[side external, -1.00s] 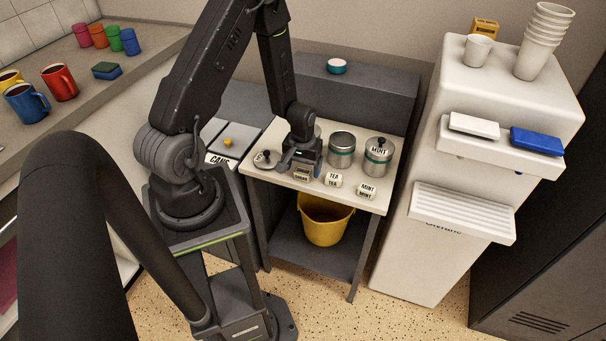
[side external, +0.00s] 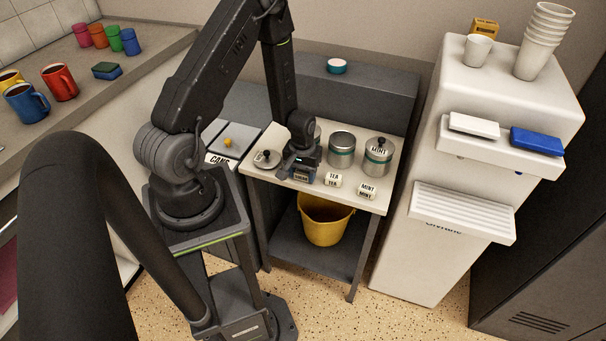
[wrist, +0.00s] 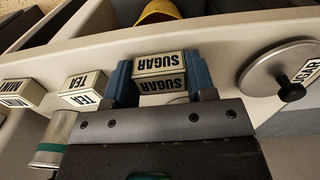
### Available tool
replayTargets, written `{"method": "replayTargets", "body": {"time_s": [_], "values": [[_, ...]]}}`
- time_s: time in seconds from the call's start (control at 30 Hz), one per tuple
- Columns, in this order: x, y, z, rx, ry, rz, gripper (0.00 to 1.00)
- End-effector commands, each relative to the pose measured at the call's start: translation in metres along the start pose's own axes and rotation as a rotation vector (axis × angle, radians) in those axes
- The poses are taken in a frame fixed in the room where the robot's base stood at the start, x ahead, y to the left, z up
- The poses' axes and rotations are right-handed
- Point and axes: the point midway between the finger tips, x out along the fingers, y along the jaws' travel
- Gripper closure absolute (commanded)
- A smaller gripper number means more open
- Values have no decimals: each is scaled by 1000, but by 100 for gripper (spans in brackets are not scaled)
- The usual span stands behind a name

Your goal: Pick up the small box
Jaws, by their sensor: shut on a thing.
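The small box marked SUGAR (wrist: 159,66) is cream with dark lettering and sits between my gripper's two blue fingers in the wrist view. In the side external view, the SUGAR box (side external: 301,178) shows only partly, at the front edge of the small table (side external: 350,198). My gripper (side external: 303,168) is low over the table and is shut on the box; it also shows in the wrist view (wrist: 161,78). I cannot tell whether the box still touches the table top.
A TEA box (side external: 333,181) and a MINT box (side external: 367,191) stand to the right. Metal canisters (side external: 342,150) stand behind, one partly hidden by my gripper. A knobbed lid (side external: 262,163) lies at the left. A yellow bucket (side external: 326,222) is on the shelf below.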

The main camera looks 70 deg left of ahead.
Motion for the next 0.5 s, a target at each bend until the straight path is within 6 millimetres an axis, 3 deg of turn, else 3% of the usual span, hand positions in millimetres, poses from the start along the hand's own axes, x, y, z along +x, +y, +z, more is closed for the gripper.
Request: {"method": "replayTargets", "body": {"time_s": [0.33,0.5], "values": [[-3,0,0,0,1,0,72],[-15,0,-1,0,3,1,72]]}}
